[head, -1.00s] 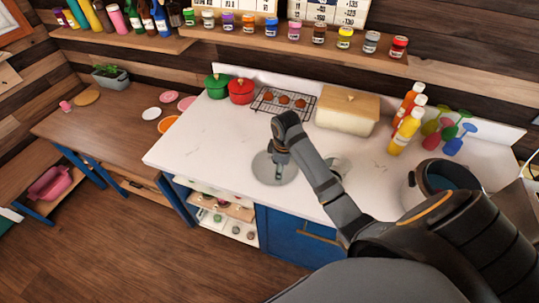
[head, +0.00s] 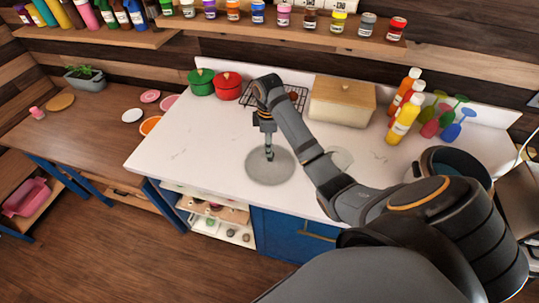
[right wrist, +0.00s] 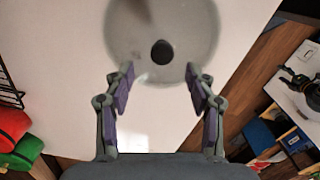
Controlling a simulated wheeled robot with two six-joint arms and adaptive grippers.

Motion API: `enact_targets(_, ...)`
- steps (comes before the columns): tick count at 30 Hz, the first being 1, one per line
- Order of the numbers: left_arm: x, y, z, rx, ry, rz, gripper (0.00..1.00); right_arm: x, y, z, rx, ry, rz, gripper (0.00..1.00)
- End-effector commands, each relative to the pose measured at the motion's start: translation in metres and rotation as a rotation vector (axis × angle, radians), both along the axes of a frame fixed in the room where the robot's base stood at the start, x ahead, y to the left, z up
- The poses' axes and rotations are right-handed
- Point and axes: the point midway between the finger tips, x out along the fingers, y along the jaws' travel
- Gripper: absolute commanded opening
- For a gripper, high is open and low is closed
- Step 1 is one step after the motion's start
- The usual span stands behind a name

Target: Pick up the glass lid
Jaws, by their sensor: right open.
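The glass lid (head: 270,172) is a grey, see-through disc lying flat on the white counter near its front edge. In the right wrist view the lid (right wrist: 132,45) fills the top middle, with a dark round knob (right wrist: 162,52) at its centre. My right gripper (right wrist: 158,76) is open, its two purple-padded fingers apart on either side of the picture's middle, with the knob ahead between them. In the head view the right gripper (head: 269,153) points down over the lid and hides its knob. The gripper holds nothing. My left gripper is not in view.
Green (head: 201,84) and red (head: 228,87) pots, a wire rack (head: 290,95) and a bread box (head: 343,102) line the counter's back. Bottles (head: 402,120) and a dark pot (head: 455,165) stand right. The counter left of the lid is clear.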

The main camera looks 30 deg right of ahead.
Motion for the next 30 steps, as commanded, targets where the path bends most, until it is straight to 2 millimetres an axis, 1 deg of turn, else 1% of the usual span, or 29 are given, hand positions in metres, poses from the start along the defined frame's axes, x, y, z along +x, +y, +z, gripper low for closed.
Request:
enact_targets(1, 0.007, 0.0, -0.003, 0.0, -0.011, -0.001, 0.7, 0.0, 0.0, -0.004, 0.0, 0.0, 0.0, 0.56)
enact_targets(3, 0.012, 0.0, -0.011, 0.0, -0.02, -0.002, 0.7, -0.001, -0.001, -0.013, -0.001, 0.001, -0.001, 0.56)
enact_targets(8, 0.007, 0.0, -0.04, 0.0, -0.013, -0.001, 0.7, -0.002, -0.004, -0.04, -0.001, 0.001, -0.001, 0.56)
enact_targets(10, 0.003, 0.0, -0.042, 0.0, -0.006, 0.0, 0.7, -0.002, -0.004, -0.049, 0.001, 0.001, -0.001, 0.56)
enact_targets(12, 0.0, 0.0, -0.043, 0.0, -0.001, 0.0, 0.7, -0.002, -0.004, -0.052, 0.0, 0.0, 0.0, 0.56)
enact_targets(17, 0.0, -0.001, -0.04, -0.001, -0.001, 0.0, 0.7, -0.002, -0.004, -0.05, 0.0, 0.0, 0.0, 0.56)
enact_targets(18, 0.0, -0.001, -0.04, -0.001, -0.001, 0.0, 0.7, -0.002, -0.004, -0.05, 0.0, 0.0, 0.0, 0.54)
enact_targets(27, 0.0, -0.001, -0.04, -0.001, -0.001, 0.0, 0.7, -0.002, -0.004, -0.05, 0.0, 0.0, 0.0, 0.14)
enact_targets(29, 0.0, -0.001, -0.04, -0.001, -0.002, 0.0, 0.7, -0.002, -0.003, -0.05, 0.0, 0.0, 0.0, 0.05)
enact_targets(30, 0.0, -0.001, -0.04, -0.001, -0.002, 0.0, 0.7, -0.002, -0.004, -0.05, 0.0, -0.001, 0.0, 0.03)
